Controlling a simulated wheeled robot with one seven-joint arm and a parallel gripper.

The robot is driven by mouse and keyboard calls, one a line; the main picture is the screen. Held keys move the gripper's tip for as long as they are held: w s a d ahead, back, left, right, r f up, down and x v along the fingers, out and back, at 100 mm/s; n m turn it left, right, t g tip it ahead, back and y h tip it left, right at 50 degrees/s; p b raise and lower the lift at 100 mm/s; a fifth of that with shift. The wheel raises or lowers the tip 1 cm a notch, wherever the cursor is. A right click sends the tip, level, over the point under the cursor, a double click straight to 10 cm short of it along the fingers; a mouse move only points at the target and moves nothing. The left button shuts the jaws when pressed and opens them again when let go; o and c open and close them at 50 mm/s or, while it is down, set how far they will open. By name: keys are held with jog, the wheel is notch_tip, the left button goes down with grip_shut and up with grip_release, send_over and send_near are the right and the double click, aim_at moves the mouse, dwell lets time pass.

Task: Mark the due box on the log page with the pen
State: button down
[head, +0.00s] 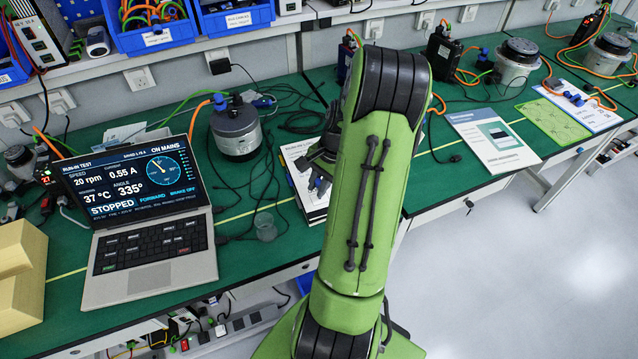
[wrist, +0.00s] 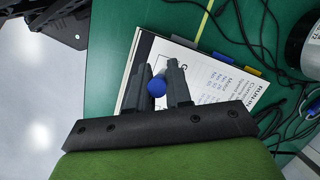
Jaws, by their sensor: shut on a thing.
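The log page (wrist: 226,76) is a white printed sheet on the green bench, over other papers with coloured tabs. In the head view the log (head: 300,165) shows beside my green arm, which hides its right part. My gripper (wrist: 161,80) is over the log, its two dark fingers shut on the pen (wrist: 157,88), seen as a round blue end between them. My gripper also shows in the head view (head: 319,168). The pen's tip is hidden, so I cannot tell whether it touches the page. The due box cannot be made out.
A laptop (head: 150,220) reading STOPPED stands at the left. A grey motor (head: 236,132) with cables is behind and left of the log. A printed booklet (head: 492,140) lies to the right.

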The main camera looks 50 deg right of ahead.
notch_tip(320, 180, up, 7)
jog(key=p, duration=0.6)
jog(key=shift+r+p, duration=0.1)
jog(key=shift+p, duration=0.3)
